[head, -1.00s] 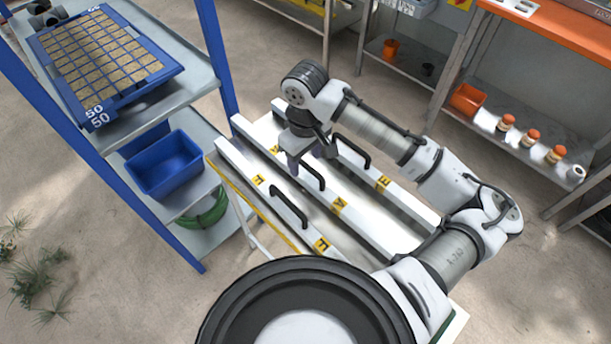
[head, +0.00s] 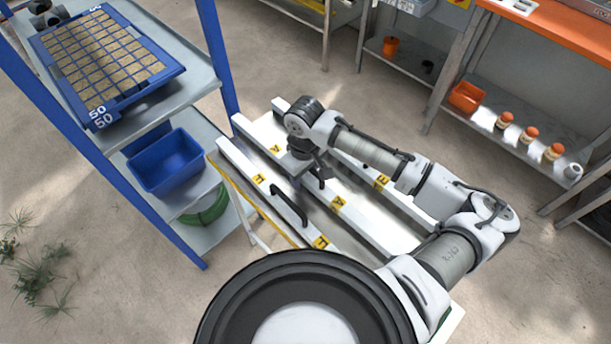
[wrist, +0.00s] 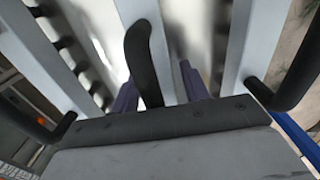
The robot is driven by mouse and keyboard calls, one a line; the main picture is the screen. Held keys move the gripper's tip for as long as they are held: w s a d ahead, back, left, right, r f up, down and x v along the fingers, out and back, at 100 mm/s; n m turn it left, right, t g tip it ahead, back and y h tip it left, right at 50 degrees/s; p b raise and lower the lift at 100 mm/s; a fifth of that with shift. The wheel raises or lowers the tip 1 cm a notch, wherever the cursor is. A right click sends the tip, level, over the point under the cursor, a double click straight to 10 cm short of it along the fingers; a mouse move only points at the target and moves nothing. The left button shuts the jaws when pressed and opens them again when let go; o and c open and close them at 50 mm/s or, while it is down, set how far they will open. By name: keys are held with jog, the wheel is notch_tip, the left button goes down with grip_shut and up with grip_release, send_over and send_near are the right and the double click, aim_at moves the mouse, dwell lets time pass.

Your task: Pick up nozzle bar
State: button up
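Three long white nozzle bars with black handles and yellow letter labels lie side by side on a stand. They are the front bar (head: 240,163), the middle bar (head: 360,222) labelled A and the back bar (head: 410,205) labelled B. My gripper (wrist: 157,78) is over the middle bar, pointing down. In the wrist view its two purple fingers are apart, one on each side of the middle bar's black handle (wrist: 142,50). I see no clear contact. In the head view my wrist hides the fingers and most of this handle.
The front bar's handle (head: 289,206) and the back bar's handle stand close on either side. A blue shelf at left holds a seed tray (head: 178,70) and a blue bin (head: 165,162). A bench with an orange top (head: 560,30) stands at right.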

jog(key=c, duration=0.8)
jog(key=shift+r, duration=0.1)
jog(key=shift+c, duration=0.2)
